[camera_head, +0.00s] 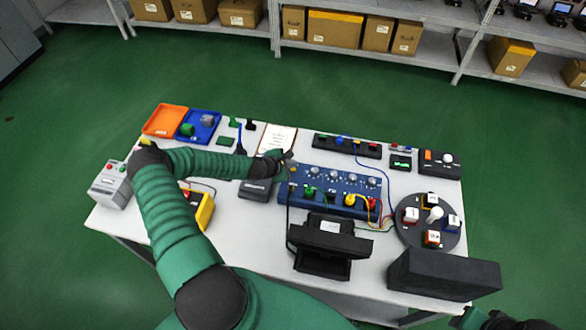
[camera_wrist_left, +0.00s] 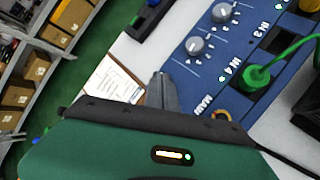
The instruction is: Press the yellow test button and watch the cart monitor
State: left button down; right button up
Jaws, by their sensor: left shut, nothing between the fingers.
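My left gripper (camera_head: 288,156) reaches over the back left corner of a blue panel (camera_head: 335,183) with knobs and plugged cables. In the left wrist view its grey fingers (camera_wrist_left: 163,92) are shut and empty, beside the panel's edge. I cannot make out for certain which part is the yellow test button. A small yellow-orange ring (camera_wrist_left: 222,115) shows on the panel near the "MAIN" label, partly hidden by my wrist. A black screen-like unit (camera_head: 325,240) stands in front of the panel; no display face shows. My right arm's end is dark and cut off at bottom right.
A round dark turntable (camera_head: 430,222) with several blocks stands on the right. A large black box (camera_head: 443,274) is at the front right. Orange (camera_head: 165,120) and blue (camera_head: 211,133) trays lie at the back left. A grey box (camera_head: 108,186) with red and green buttons stands at left.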

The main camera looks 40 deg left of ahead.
aim_at(291, 171)
pick_arm(q)
jog(key=shift+f+b, duration=0.5)
jog(key=shift+f, duration=0.2)
dwell(0.5)
dwell(0.3)
jog(key=shift+r+p, duration=0.65)
jog(key=shift+r, duration=0.25)
notch_tip(291, 171, up, 5)
jog(key=p, duration=0.3)
jog(key=shift+p, duration=0.4)
jog(key=shift+r, duration=0.1)
